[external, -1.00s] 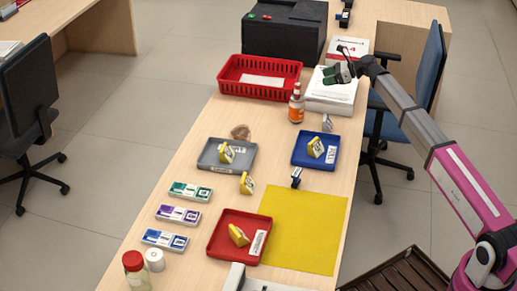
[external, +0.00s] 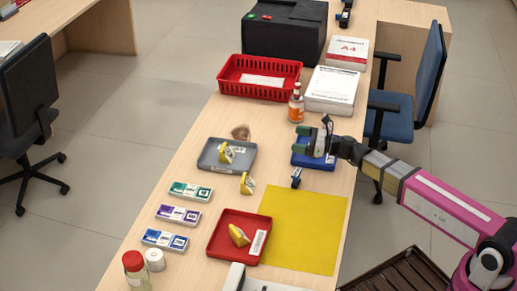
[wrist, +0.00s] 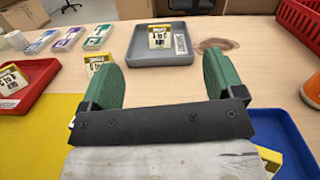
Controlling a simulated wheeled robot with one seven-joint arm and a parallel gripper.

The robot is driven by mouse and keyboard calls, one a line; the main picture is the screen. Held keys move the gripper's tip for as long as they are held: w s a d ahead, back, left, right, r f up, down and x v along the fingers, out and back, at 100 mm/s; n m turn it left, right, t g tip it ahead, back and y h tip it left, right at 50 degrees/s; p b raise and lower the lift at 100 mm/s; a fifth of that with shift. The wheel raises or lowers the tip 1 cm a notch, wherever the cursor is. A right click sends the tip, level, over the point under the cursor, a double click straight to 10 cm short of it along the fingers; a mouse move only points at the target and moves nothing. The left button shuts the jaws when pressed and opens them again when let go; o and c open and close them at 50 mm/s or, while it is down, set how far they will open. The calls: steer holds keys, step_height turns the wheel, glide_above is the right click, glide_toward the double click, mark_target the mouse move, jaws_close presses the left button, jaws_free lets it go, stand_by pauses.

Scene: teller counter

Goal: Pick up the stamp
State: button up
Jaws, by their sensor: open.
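A small dark upright object (external: 296,178), which looks like a stamp, stands on the counter between the blue tray (external: 312,164) and the yellow mat (external: 304,230). I cannot be sure that it is the stamp. My gripper (external: 314,132) is above the blue tray in the external view and partly covers it. Its green fingers (wrist: 162,78) are spread with nothing between them in the wrist view. Yellow wedge-shaped blocks with white printed faces stand in the grey tray (external: 207,159), in the red tray (external: 218,247) and on the bare counter (external: 247,183).
An orange bottle (external: 296,104) stands close behind my gripper. A red basket (external: 230,84) and paper packs (external: 332,91) are farther back. Several note bundles (external: 178,214) lie along the left edge.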

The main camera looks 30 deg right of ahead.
mark_target(296, 178)
steer(key=shift+m+t+h, duration=0.6)
steer(key=shift+m+t, duration=0.1)
steer(key=shift+t, duration=0.1)
steer(key=s+a+f, duration=0.1)
steer(key=s, duration=0.2)
steer(key=s+a+f, duration=0.1)
steer(key=s+a, duration=0.1)
steer(key=s, duration=0.1)
steer(key=s+a+f, duration=0.1)
steer(key=s, duration=0.2)
steer(key=shift+s+a+f, duration=0.25)
steer(key=shift+a+f, duration=0.05)
steer(key=shift+f, duration=0.1)
steer(key=s+f, duration=0.1)
steer(key=s+d+f+m+h, duration=0.1)
steer(key=s+f+m+h, duration=0.1)
steer(key=shift+s+d+f+t, duration=0.1)
steer(key=shift+d+f+t, duration=0.2)
steer(key=shift+t, duration=0.1)
steer(key=shift+x, duration=3.75)
steer(key=c, duration=1)
